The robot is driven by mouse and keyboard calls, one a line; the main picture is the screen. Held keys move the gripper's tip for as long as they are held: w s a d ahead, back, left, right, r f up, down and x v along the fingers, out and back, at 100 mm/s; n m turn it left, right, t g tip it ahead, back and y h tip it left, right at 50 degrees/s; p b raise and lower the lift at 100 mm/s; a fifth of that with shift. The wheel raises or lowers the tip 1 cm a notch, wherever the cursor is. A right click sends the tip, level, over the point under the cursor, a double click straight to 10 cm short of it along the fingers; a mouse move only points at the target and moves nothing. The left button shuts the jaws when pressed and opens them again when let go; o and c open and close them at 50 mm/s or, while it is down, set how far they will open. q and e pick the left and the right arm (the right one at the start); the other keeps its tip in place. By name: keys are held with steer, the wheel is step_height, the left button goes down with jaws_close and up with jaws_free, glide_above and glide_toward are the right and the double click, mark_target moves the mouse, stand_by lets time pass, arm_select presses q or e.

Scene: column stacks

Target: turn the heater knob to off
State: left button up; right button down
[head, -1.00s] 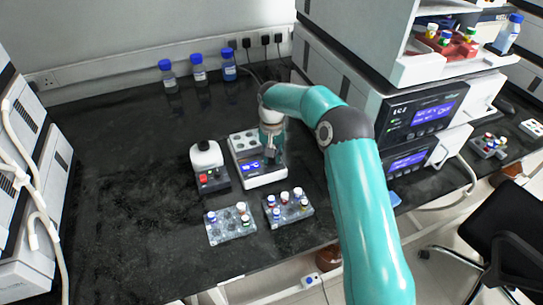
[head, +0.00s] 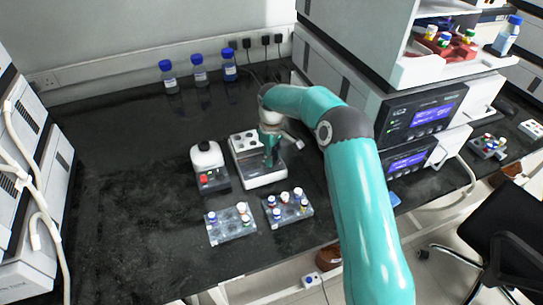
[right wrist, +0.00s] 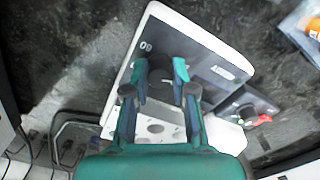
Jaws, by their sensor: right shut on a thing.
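The heater is a white block with round wells at its back and a dark front panel; its white front edge shows in the head view (head: 265,182). My right gripper (head: 270,163) is over its front panel. In the right wrist view the heater's panel (right wrist: 208,66) lies below my right gripper (right wrist: 161,71). The fingertips are on either side of a dark round knob (right wrist: 159,63) and are shut on it. The knob's pointer is hidden between the fingers. In the head view the fingers cover the knob. My left gripper is not in view.
A small white device with a red button (head: 205,178) stands just left of the heater. Two clear vial racks (head: 232,236) (head: 284,222) are in front. Blue-capped bottles (head: 199,75) stand by the back wall. Stacked instruments (head: 418,115) stand at the right. The bench's left part is clear.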

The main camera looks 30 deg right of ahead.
steer(key=shift+w+r+n, duration=0.15)
steer(key=shift+n, duration=1.15)
steer(key=c, duration=1.1)
jaws_free()
steer(key=shift+o, duration=0.8)
step_height(320, 180, up, 12)
